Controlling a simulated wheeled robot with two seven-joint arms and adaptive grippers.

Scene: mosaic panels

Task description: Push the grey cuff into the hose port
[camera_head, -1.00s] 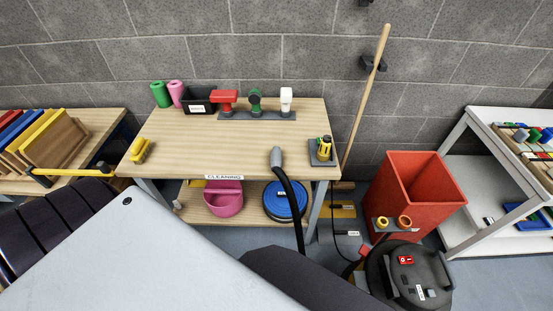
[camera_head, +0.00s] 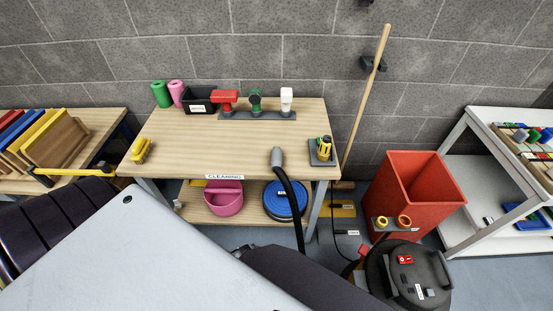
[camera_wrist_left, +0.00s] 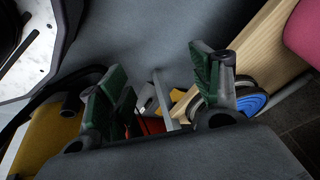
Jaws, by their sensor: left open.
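The grey cuff (camera_head: 276,157) is the end piece of a black hose (camera_head: 290,195). It lies at the front edge of the cleaning table, and the hose hangs down from it over the edge. The dark vacuum (camera_head: 408,275) stands on the floor at lower right, with a red switch on top. I cannot make out its hose port. My left gripper (camera_wrist_left: 160,80) shows in the left wrist view, its green-padded fingers apart with nothing between them. The head view does not show it clearly. My right gripper is not in view.
The table (camera_head: 190,130) holds spray heads, rolls and a yellow brush. A pink bucket (camera_head: 223,198) and a blue disc (camera_head: 285,200) sit on its lower shelf. A red bin (camera_head: 415,190) and a leaning broom (camera_head: 365,95) stand to the right of the table.

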